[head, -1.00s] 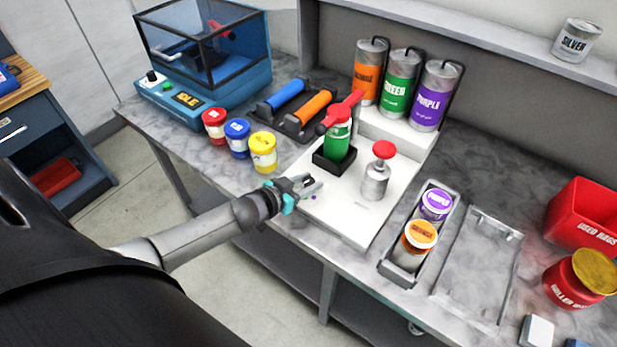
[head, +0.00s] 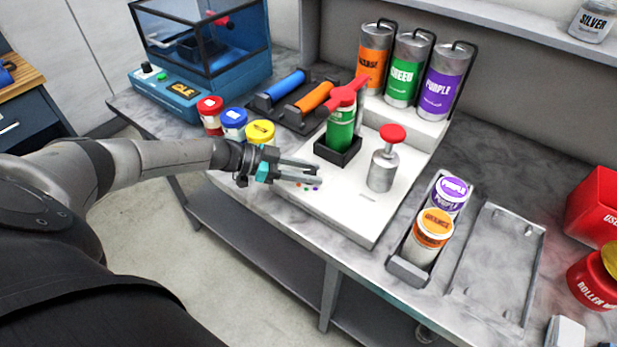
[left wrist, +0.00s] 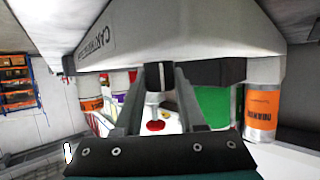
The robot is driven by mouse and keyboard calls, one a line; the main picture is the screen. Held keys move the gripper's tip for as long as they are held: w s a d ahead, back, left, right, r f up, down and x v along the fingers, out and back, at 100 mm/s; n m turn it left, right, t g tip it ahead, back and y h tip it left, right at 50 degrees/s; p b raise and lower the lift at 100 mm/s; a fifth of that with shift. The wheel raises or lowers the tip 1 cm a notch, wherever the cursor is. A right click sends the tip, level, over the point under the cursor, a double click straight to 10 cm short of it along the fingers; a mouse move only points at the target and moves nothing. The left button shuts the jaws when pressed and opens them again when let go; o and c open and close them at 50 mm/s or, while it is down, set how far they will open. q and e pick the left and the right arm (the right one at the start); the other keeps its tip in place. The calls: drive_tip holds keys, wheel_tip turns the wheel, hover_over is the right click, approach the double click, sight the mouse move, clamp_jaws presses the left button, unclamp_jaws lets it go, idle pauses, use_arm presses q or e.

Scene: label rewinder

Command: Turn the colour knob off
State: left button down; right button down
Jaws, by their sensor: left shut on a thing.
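My left gripper (head: 318,173) reaches in from the left over the front left part of the white base plate (head: 345,215). Its fingers point right, and small coloured dots show on the plate just below their tips. In the left wrist view, a dark knob (left wrist: 153,75) with a pale line sits between the two fingers, which close on it. In the head view the fingers hide the knob, so where its line points among the dots cannot be told. My right gripper is not in view.
A green can (head: 341,130) with a red lever stands in a black holder behind the gripper. A red-topped metal pump (head: 383,165) stands to the right. Red, blue and yellow jars (head: 260,132) stand close by at left. A tray (head: 408,270) holds purple and orange jars.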

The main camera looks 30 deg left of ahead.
use_arm(q)
drive_tip(key=shift+d+r, duration=0.1)
idle(0.5)
drive_tip(key=c, duration=0.5)
unclamp_jaws()
drive_tip(key=v, duration=1.5)
drive_tip(key=shift+a+b, duration=0.25)
drive_tip(key=shift+b, duration=0.1)
drive_tip(key=shift+w, duration=0.1)
